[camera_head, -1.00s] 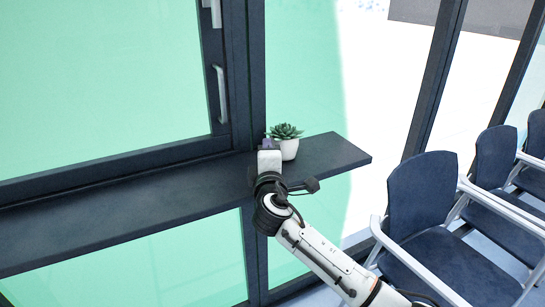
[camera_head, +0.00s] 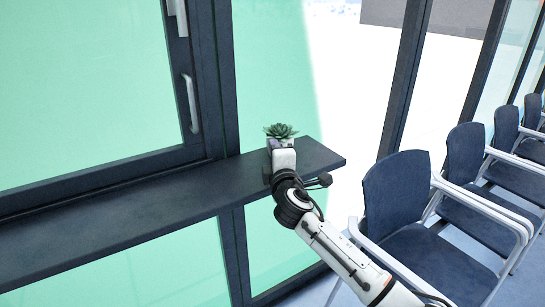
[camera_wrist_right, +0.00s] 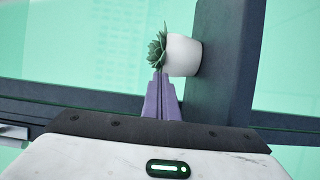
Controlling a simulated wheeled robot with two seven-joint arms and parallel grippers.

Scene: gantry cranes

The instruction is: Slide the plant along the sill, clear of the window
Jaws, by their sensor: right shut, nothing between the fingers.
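The plant, a small green succulent (camera_head: 280,131) in a white pot (camera_wrist_right: 184,55), stands upright on the dark sill (camera_head: 110,208). It is right of the window's dark side post, toward the sill's right end. My right gripper (camera_wrist_right: 161,76) is shut and empty, with its purple fingers together. In the wrist view the fingertips are right by the pot's rim and leaves; I cannot tell whether they touch. In the head view my gripper hides most of the pot. The window (camera_head: 85,95) is at the left, closed against its frame. My left gripper is not in view.
The window has a pale handle (camera_head: 190,103) on its right edge. The sill is bare left of the plant, with a short free stretch to its right end. Blue chairs (camera_head: 395,195) with pale armrests stand in a row at the right.

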